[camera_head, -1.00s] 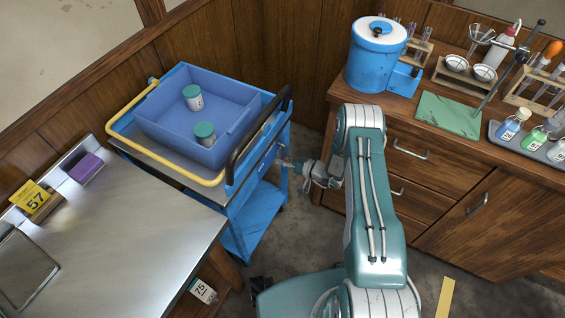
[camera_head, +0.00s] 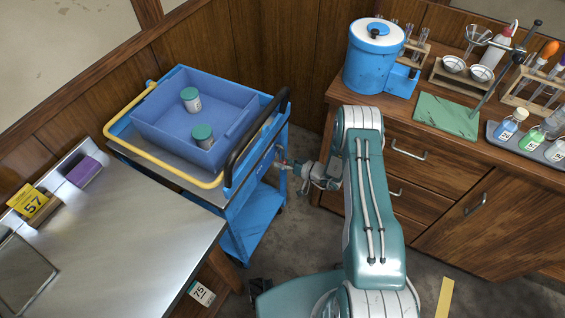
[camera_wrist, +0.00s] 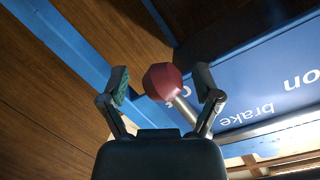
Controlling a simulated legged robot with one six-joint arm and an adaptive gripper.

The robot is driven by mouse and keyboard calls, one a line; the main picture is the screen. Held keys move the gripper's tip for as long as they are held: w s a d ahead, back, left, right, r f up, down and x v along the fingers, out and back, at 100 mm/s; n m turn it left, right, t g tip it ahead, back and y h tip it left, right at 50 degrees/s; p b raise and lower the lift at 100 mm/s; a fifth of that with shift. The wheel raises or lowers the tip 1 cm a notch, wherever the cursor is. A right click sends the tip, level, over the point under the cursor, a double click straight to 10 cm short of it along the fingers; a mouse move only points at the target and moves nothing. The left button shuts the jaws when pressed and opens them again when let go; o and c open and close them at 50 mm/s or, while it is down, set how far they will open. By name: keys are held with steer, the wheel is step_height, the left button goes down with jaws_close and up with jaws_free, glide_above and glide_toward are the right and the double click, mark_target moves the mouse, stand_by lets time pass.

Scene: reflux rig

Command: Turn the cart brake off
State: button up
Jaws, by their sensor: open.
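The blue cart (camera_head: 258,215) stands left of my arm in the head view, with a yellow rail and a black handle. In the wrist view the brake lever's dark red knob (camera_wrist: 162,80) sits on a metal shaft. The cart's blue panel (camera_wrist: 262,84) behind it shows the words "brake" and "on", partly cut off. My gripper (camera_wrist: 163,88) is open, with one finger on each side of the knob. A gap shows between the knob and each finger in this view. In the head view my gripper (camera_head: 286,166) is small beside the cart's right side.
A blue bin (camera_head: 222,118) with two green-lidded jars rides on the cart. A steel table (camera_head: 130,240) is close at the left. A wooden cabinet (camera_head: 440,165) with glassware and a blue canister (camera_head: 372,65) stands at the right. Floor shows between cart and cabinet.

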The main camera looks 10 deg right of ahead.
steer(key=v, duration=1.2)
stand_by(0.6)
steer(key=s+a+r+n+g+h, duration=0.1)
steer(key=s+a+r+g, duration=0.15)
steer(key=r, duration=0.65)
steer(key=s+a+r+g, duration=0.1)
steer(key=a+r+g, duration=0.2)
steer(key=r, duration=0.5)
steer(key=s+a+r+n+g+h, duration=0.1)
steer(key=s+a+r+g, duration=0.15)
steer(key=r, duration=0.65)
steer(key=s+d+r+m+t+h, duration=0.1)
steer(key=s+r+m+t+h, duration=0.1)
steer(key=s+r+h, duration=0.3)
steer(key=s+d+r+m+t+h, duration=0.1)
steer(key=s+r+m+h, duration=0.2)
steer(key=s+r, duration=1)
steer(key=shift+s+d+m+t+h, duration=0.3)
steer(key=shift+s+m+t+h, duration=0.1)
steer(key=shift+s+h, duration=0.7)
